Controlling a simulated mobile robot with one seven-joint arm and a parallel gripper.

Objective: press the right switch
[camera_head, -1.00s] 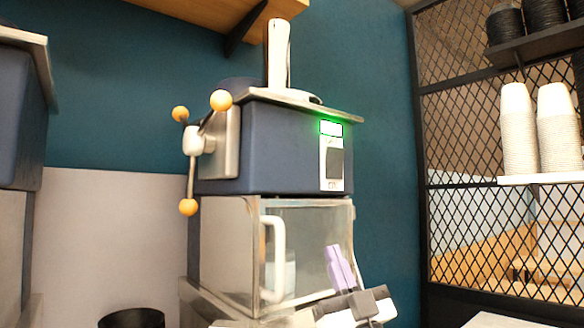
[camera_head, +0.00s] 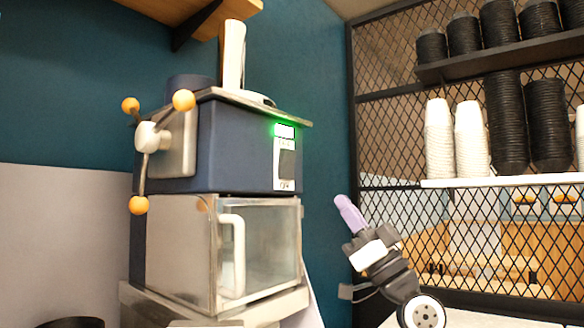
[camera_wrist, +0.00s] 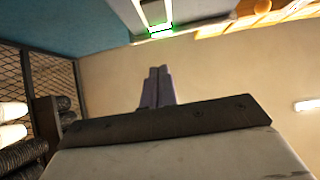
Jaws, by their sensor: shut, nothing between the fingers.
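The blue-grey machine (camera_head: 235,145) has a white switch panel (camera_head: 284,178) on the right of its front face. The panel has a dark inset (camera_head: 287,163) and a bright green-edged light (camera_head: 285,131) at its top. Small details on the panel are too fine to make out. My gripper (camera_head: 342,201), with purple fingers, is shut and empty. It appears to the right of the machine and lower than the panel, apart from it. In the wrist view, the purple fingertips (camera_wrist: 158,72) point up toward the green light (camera_wrist: 161,29), with a gap between them.
A lever with orange knobs (camera_head: 183,100) sticks out on the machine's left. A clear-fronted box with a white handle (camera_head: 232,255) is below. A black mesh partition (camera_head: 400,130) and shelves of stacked cups (camera_head: 472,140) stand at right.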

